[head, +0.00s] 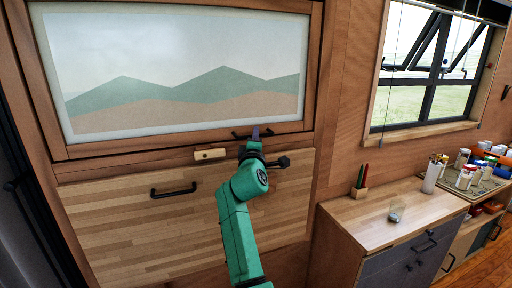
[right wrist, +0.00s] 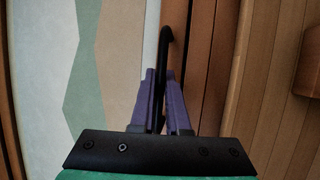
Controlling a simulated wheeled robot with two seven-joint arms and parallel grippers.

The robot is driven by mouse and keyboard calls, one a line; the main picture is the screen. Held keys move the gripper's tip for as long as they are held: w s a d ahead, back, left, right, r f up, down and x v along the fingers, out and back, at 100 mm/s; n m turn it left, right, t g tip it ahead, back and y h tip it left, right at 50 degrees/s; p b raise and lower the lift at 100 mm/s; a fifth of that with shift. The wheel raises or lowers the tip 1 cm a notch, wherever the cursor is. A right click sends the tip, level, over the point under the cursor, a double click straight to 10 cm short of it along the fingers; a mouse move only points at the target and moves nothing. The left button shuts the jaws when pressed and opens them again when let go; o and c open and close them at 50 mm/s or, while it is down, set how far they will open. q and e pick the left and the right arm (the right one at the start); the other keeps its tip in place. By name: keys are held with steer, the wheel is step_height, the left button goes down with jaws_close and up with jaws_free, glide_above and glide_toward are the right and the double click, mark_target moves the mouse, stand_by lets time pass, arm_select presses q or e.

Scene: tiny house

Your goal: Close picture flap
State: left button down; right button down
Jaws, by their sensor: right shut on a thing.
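The picture flap (head: 180,60) is a wood-framed panel with green and tan mountains, on the wall at the upper left of the head view. It also fills the left of the right wrist view (right wrist: 95,70). A black bar handle (right wrist: 164,42) sits on its bottom frame rail. My right gripper (head: 256,133), with purple fingers on a green arm, is shut on this handle; the fingers (right wrist: 160,76) lie on either side of it in the right wrist view. The flap looks near flush with its surround, but I cannot tell if a gap is left. My left gripper is not in view.
A small wooden latch block (head: 209,154) sits just below the flap. Under it is a slatted wood panel (head: 120,220) with a black handle (head: 173,190). To the right stand a counter (head: 350,222) with a glass (head: 397,212), and a window (head: 430,70).

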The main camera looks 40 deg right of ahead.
steer(key=shift+r, duration=0.3)
steer(key=c, duration=0.9)
jaws_free()
steer(key=shift+f, duration=0.1)
steer(key=b+v, duration=0.1)
steer(key=v, duration=0.3)
steer(key=b+v, duration=0.2)
steer(key=v, duration=0.3)
steer(key=b+v, duration=0.1)
steer(key=v, duration=0.4)
steer(key=shift+f, duration=0.3)
